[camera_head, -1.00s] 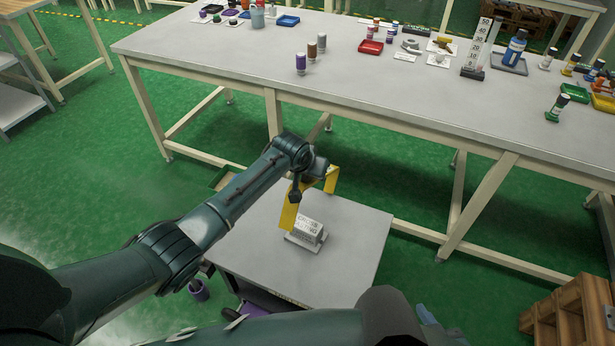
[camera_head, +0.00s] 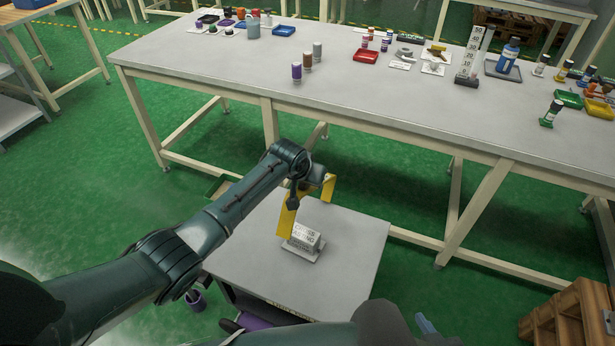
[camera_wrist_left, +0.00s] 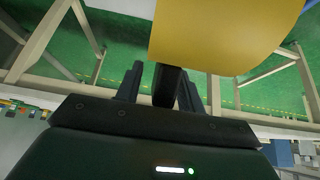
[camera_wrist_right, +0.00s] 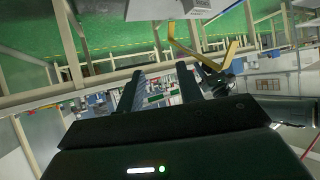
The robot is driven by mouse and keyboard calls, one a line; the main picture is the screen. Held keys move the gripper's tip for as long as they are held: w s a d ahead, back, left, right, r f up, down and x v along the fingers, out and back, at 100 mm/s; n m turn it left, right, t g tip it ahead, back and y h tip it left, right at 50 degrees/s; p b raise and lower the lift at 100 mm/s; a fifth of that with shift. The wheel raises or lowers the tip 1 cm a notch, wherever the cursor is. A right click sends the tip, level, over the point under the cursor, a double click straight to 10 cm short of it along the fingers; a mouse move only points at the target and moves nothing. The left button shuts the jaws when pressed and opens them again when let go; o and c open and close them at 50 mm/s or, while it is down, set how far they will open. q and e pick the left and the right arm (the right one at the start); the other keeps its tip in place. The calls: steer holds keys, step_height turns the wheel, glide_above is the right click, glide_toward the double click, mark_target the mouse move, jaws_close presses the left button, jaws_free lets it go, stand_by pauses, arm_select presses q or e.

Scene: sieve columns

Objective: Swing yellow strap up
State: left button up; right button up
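The yellow strap (camera_head: 287,216) is a bent band beside a small white lettered block (camera_head: 304,238) on a low grey-topped table (camera_head: 342,285). Its far end stands raised, clear of the tabletop. My left gripper (camera_head: 312,180) is at the strap's upper part, mostly hidden by its own wrist. In the left wrist view the strap (camera_wrist_left: 222,35) is close above the fingers, which stand apart with a dark post between them. My right gripper (camera_head: 426,323) is low in the head view; in its wrist view its fingers (camera_wrist_right: 163,85) are apart and empty. The strap (camera_wrist_right: 205,58) shows there too.
A long workbench (camera_head: 240,75) stands behind the low table, carrying bottles, trays and a graduated stand (camera_head: 470,65). A wooden crate (camera_head: 570,315) is at the lower right. The low table's right side is clear.

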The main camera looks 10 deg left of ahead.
arm_select(q)
steer(key=shift+s+a+r, duration=0.1)
steer(key=shift+s+r, duration=0.15)
steer(key=shift+r, duration=0.15)
steer(key=p+v, duration=0.2)
steer(key=v, duration=1)
steer(key=shift+s, duration=0.1)
arm_select(e)
steer(key=shift+d+r, duration=0.2)
steer(key=shift+d, duration=0.15)
